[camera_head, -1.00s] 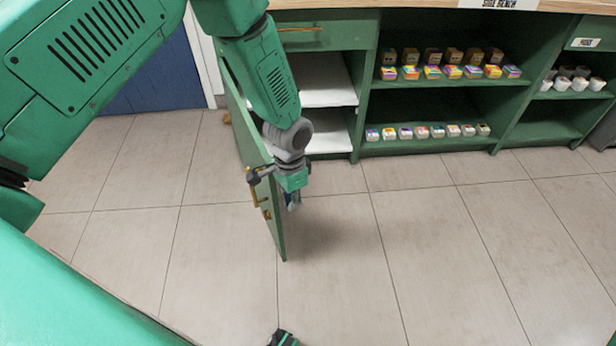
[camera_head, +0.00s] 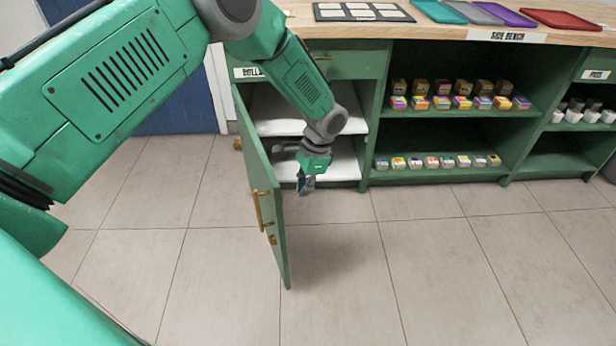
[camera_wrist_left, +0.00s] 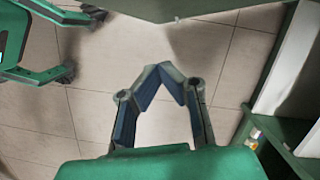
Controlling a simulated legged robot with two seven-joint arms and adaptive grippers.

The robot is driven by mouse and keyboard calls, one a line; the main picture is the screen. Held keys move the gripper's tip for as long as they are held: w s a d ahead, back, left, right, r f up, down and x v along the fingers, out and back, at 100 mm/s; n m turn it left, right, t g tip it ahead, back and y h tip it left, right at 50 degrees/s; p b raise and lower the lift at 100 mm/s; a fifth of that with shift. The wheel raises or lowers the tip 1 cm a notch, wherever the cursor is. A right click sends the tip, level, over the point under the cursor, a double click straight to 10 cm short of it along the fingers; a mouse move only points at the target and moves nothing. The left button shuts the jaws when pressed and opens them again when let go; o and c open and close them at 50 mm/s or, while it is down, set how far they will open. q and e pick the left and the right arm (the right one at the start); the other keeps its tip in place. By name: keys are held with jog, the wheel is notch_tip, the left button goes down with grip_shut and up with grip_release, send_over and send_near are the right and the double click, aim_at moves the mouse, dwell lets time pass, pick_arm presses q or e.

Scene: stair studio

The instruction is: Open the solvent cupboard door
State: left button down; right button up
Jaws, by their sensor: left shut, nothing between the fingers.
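The green cupboard door (camera_head: 262,190) stands wide open, swung out from the left side of the cupboard (camera_head: 350,110), with its brass handle (camera_head: 258,210) on the outer face. The cupboard shows white shelves (camera_head: 344,160) inside. My left gripper (camera_head: 305,190) is in front of the opening, on the inner side of the door and apart from its handle. In the left wrist view its fingers (camera_wrist_left: 162,72) meet at the tips with nothing between them. My right gripper is not in the head view.
The side bench (camera_head: 440,28) runs above, with coloured trays (camera_head: 500,14) on top. Open shelves to the right hold several small boxes (camera_head: 460,102) and white cups (camera_head: 590,116). A blue door (camera_head: 175,90) stands at the back left. The tiled floor (camera_head: 380,280) in front is clear.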

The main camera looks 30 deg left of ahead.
pick_arm(q)
jog(key=s+a, duration=0.3)
jog(key=shift+s+a+f, duration=0.1)
jog(key=shift+f, duration=0.1)
jog(key=shift+r, duration=0.1)
jog(key=s+a+m+p, duration=0.3)
jog(key=s+a+p, duration=0.6)
jog(key=s+a, duration=0.6)
jog(key=shift+s+a+m+t+y, duration=0.2)
jog(key=shift+a+m+t+y, duration=0.15)
jog(key=shift+a, duration=0.6)
